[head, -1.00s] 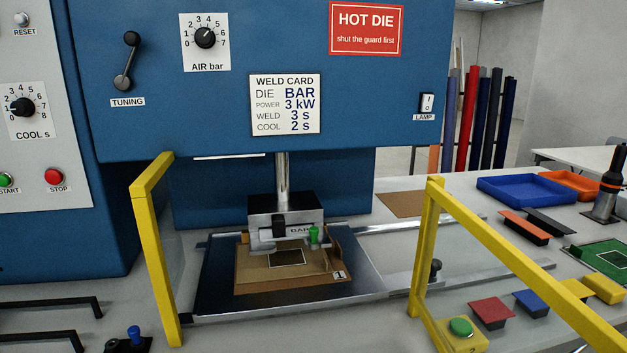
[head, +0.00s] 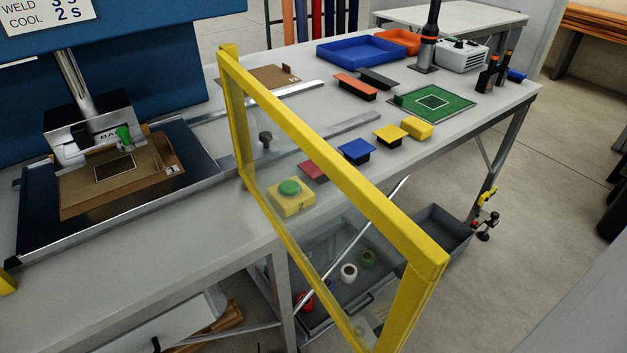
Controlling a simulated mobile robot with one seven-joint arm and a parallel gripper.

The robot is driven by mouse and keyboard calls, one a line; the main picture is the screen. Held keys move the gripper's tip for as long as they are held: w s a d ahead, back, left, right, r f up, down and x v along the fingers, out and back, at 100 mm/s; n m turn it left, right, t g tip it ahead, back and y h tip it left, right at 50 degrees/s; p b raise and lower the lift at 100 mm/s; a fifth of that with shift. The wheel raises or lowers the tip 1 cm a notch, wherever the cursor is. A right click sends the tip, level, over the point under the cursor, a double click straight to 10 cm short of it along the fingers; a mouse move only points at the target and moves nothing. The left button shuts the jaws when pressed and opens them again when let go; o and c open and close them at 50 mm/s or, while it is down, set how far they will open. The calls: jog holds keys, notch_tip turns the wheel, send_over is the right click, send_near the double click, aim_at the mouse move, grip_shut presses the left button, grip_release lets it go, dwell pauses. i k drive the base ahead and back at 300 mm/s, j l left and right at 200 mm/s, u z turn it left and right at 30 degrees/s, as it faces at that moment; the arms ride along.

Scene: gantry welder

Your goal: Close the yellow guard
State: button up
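The yellow guard (head: 335,152) is a yellow frame with a clear panel. It stands swung open, reaching from the bench beside the press out over the bench's front edge toward me. Its near upper corner is at the right of centre in the head view. The press head (head: 92,130) is down over a brown board marked 1 (head: 120,185) on the dark press bed (head: 38,222). A yellow post (head: 7,283) shows at the lower left edge. My gripper is not in view.
The bench holds a green button on a yellow box (head: 291,197), coloured blocks (head: 357,151), a green mat (head: 432,103) and a blue tray (head: 370,50). Grey bins (head: 440,232) sit below. Floor is free at the right (head: 540,220).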

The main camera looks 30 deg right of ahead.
aim_at(425, 264)
jog(key=l+u, duration=0.15)
jog(key=l, duration=0.25)
jog(key=k+l+u, duration=0.1)
jog(key=l, duration=0.25)
jog(key=k+l+u, duration=0.15)
jog(key=l, duration=0.25)
jog(key=k+l+u, duration=0.15)
jog(key=l, duration=0.2)
jog(key=k+l+u, duration=0.1)
jog(key=l, duration=0.25)
jog(key=k+l+u, duration=0.2)
jog(key=k+l, duration=0.55)
jog(key=l, duration=0.15)
